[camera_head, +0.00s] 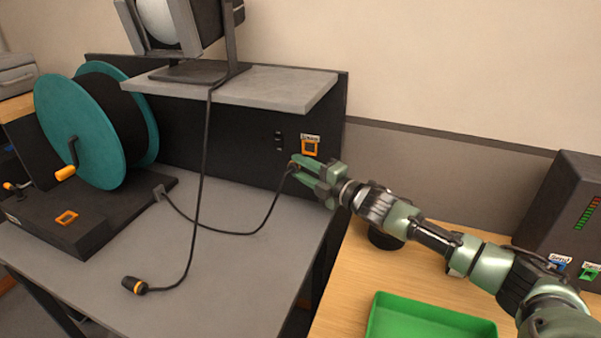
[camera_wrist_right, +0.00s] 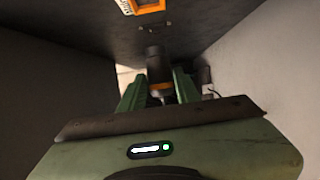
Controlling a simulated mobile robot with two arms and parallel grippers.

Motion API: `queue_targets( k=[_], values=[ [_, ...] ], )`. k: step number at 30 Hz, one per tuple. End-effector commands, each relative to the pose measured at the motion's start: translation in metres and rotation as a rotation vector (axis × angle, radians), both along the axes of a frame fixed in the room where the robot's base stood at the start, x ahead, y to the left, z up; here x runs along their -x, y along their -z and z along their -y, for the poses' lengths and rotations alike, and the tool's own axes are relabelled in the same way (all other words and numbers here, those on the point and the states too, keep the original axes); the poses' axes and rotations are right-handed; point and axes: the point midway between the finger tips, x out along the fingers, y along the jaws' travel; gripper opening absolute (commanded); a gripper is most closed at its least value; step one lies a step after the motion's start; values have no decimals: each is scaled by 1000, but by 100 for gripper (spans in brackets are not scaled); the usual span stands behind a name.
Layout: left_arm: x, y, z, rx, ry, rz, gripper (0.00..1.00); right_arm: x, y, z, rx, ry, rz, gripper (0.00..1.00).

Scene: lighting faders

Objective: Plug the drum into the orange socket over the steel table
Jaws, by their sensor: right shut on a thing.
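The cable drum (camera_head: 98,125) with teal flanges stands on its black base (camera_head: 100,215) on the left of the steel table (camera_head: 215,262). Its black cable (camera_head: 235,233) runs from the base to my right gripper (camera_head: 298,169). In the right wrist view my right gripper (camera_wrist_right: 158,95) is shut on a dark plug (camera_wrist_right: 155,65) with an orange band. The orange socket (camera_head: 310,147) is on the black back panel above the table. It also shows at the top of the right wrist view (camera_wrist_right: 148,5), apart from the plug. My left gripper is not in view.
A lamp (camera_head: 180,30) stands on the grey shelf (camera_head: 290,90); its cable hangs down to a loose plug (camera_head: 135,286) on the table. The drum base has an orange-framed square (camera_head: 67,217). A green tray (camera_head: 425,320) and a dark box (camera_head: 565,215) are at the right.

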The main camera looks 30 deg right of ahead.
Motion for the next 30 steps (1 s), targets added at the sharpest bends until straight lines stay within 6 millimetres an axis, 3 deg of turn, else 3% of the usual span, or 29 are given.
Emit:
queue_targets(
  k=[13,30],
  values=[
    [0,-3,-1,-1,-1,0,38,-25,-1,29,0,3,0,0],
    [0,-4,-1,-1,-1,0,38,-29,0,34,1,2,-1,0]
  ],
)
